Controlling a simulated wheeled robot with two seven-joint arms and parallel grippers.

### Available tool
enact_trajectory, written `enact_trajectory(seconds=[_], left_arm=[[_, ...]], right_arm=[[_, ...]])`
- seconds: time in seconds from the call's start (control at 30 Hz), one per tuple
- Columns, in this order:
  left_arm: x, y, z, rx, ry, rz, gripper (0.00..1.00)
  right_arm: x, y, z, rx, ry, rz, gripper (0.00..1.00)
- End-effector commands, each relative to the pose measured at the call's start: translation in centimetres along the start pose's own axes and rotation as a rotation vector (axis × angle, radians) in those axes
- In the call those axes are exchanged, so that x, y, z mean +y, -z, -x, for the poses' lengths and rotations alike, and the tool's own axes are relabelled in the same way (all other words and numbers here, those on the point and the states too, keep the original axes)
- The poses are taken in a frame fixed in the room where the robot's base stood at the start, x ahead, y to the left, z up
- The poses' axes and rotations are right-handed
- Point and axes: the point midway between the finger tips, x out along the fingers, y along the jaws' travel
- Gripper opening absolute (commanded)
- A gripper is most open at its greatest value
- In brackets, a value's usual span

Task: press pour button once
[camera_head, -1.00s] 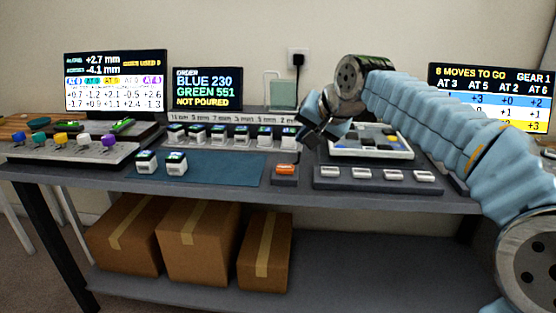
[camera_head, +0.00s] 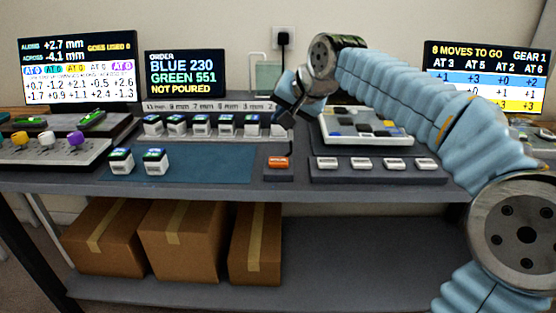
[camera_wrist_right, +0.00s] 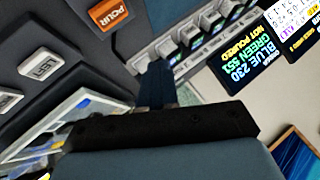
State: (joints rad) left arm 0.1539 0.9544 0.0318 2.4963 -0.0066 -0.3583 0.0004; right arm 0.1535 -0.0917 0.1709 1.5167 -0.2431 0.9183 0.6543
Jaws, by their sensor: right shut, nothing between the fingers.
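The orange pour button (camera_head: 278,162) sits on a small dark base at the front edge of the table. In the right wrist view the button, labelled POUR (camera_wrist_right: 111,14), is at the top, ahead and left of the fingers. My right gripper (camera_head: 284,122) is shut and empty, pointing down above and behind the button, apart from it. Its fingers also show in the wrist view (camera_wrist_right: 156,85). The order screen (camera_head: 186,74) reads BLUE 230, GREEN 551, NOT POURED. My left gripper is not in view.
A row of white-and-dark blocks (camera_head: 202,126) stands left of my gripper; two more (camera_head: 121,161) stand on a blue mat (camera_head: 210,165). A tray with a mould (camera_head: 400,139) and several white buttons (camera_head: 360,163) are to the right. Cardboard boxes (camera_head: 180,245) sit below.

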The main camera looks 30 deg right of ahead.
Motion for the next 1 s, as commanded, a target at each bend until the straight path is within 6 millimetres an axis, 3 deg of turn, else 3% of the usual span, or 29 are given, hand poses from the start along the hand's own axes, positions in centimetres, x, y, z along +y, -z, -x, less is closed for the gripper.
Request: enact_trajectory(seconds=[0.07,0.43,1.0], left_arm=[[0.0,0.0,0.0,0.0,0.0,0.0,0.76],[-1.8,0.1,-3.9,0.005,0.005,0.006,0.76],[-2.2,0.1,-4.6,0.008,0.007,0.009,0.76]], right_arm=[[0.6,-0.6,-0.7,-0.001,-0.002,-0.001,0.0],[3.3,-3.3,-4.5,0.001,0.001,0.0,0.0],[3.9,-3.9,-5.3,0.001,0.0,0.0,0.0]])
